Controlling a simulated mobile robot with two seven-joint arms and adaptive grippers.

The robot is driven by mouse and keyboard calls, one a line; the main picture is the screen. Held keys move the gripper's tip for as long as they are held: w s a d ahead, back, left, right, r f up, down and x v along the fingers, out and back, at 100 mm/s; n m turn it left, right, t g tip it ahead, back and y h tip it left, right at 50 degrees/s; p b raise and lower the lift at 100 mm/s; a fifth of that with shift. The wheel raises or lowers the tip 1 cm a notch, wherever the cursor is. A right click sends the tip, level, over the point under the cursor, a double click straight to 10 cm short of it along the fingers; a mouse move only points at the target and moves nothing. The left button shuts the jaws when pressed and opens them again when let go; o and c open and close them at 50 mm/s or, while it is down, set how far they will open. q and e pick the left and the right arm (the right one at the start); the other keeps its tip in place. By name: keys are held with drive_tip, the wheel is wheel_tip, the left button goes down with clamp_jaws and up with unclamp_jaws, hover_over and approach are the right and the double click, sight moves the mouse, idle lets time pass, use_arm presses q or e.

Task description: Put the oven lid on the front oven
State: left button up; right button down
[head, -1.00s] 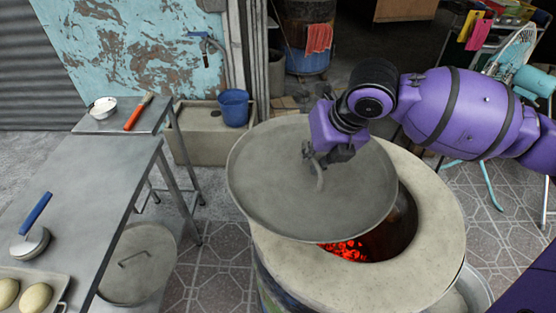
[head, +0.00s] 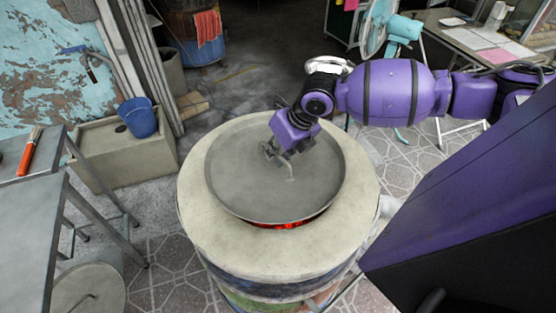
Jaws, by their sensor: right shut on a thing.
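The oven lid (head: 240,185) is a round grey metal disc with a curved handle (head: 291,172) near its middle. My right gripper (head: 277,155) is shut on the handle. The lid lies over the mouth of the front oven (head: 205,225), a round barrel with a pale, wide rim. A thin strip of red glowing coals (head: 290,224) shows at the lid's near edge, so the mouth is not fully hidden there. Whether the lid rests on the rim or hangs just above it I cannot tell. My left gripper is not in view.
A metal table (head: 25,235) stands at the left, with a second round lid (head: 88,292) below it. A concrete basin (head: 110,160) with a blue bucket (head: 138,117) is behind. A blue fan (head: 378,30) and a paper-covered table (head: 480,45) stand back right.

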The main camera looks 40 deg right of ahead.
drive_tip(key=shift+d+f, duration=0.15)
drive_tip(key=shift+d, duration=0.05)
drive_tip(key=f, duration=0.3)
drive_tip(key=shift+d+f, duration=0.2)
drive_tip(key=shift+f, duration=0.1)
drive_tip(key=c, duration=1.9)
unclamp_jaws()
drive_tip(key=shift+s, duration=0.15)
drive_tip(key=shift+o, duration=0.2)
drive_tip(key=p+v, duration=0.1)
drive_tip(key=v, duration=1.1)
